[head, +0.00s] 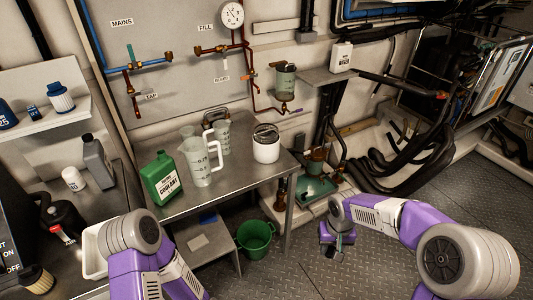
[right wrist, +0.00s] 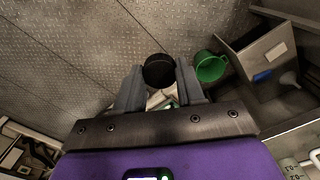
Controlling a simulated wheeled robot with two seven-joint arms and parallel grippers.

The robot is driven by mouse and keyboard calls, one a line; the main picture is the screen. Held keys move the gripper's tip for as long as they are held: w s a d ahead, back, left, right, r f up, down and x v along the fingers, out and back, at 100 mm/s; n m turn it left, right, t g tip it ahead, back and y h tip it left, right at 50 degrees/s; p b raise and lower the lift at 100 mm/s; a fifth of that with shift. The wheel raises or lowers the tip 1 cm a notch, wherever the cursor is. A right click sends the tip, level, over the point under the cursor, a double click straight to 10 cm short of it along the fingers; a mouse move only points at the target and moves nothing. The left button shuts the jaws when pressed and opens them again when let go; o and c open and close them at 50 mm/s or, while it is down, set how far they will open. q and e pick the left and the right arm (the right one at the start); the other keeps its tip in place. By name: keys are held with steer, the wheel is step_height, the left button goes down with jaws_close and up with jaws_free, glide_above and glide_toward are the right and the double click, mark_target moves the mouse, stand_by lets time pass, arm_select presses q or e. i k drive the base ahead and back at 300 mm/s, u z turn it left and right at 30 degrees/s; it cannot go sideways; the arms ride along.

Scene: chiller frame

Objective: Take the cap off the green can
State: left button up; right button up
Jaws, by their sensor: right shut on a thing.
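The green can (head: 162,178), labelled coolant, stands upright on the metal bench beside a clear measuring jug. Its top is small in the head view, and no dark cap shows on it. My right gripper (head: 339,250) is out over the floor, right of the bench and well away from the can. In the right wrist view, its fingers are shut on a round black cap (right wrist: 158,70), which sits between the fingertips. My left arm comes in at the bottom left of the head view, but its gripper is not visible.
Clear jugs (head: 201,162) and a white tub with a dark lid (head: 266,150) stand on the bench (head: 240,190). A green bucket (head: 256,237) is on the floor by the bench; it also shows in the right wrist view (right wrist: 210,68). Floor around my right gripper is clear.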

mark_target(162, 180)
steer(key=z, duration=1.3)
steer(key=i, duration=1.55)
steer(key=u, duration=3.45)
steer(key=i, duration=0.5)
steer(key=u, duration=0.05)
